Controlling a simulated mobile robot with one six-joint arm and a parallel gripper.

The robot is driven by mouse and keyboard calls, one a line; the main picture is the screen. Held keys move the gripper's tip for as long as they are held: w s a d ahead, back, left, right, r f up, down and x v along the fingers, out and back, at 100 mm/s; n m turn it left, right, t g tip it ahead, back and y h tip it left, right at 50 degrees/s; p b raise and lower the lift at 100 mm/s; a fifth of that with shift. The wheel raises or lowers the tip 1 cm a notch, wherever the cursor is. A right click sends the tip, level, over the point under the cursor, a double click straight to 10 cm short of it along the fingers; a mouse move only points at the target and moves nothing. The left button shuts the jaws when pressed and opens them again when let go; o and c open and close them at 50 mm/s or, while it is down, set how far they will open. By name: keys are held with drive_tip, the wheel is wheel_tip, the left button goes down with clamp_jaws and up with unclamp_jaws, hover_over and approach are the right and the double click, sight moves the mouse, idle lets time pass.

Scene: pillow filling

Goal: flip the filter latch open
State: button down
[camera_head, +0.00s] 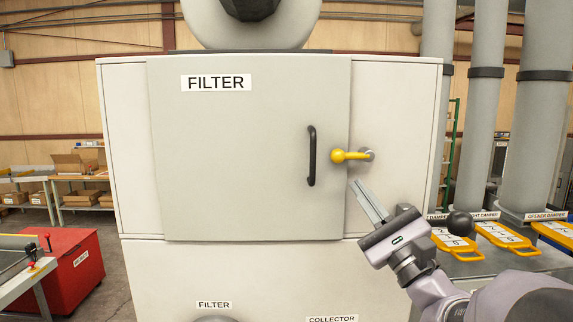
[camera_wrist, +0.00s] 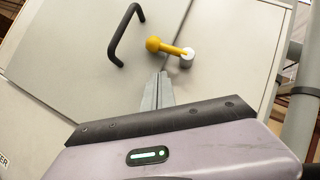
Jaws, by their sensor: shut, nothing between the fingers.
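The filter latch (camera_head: 350,156) is a yellow lever with a round knob. It lies level across the right edge of the closed filter door (camera_head: 240,150), with its knob to the left over the door and its pivot on the frame to the right. It also shows in the wrist view (camera_wrist: 168,47), just beyond my fingertips. My gripper (camera_head: 356,185) is shut and empty, below the latch, with its fingertips pointing up toward it. In the wrist view the shut fingers (camera_wrist: 160,77) appear apart from the latch.
A black door handle (camera_head: 311,156) stands out left of the latch. Yellow damper levers (camera_head: 500,235) and grey pipes (camera_head: 480,130) are on the right. A red box (camera_head: 72,268) stands at the lower left. The door front is clear.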

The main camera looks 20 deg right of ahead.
sight(351, 156)
drive_tip(key=a+r, duration=0.1)
drive_tip(key=a+r+p, duration=0.1)
drive_tip(key=r, duration=0.1)
drive_tip(key=shift+w, duration=0.4)
drive_tip(key=shift+d, duration=0.1)
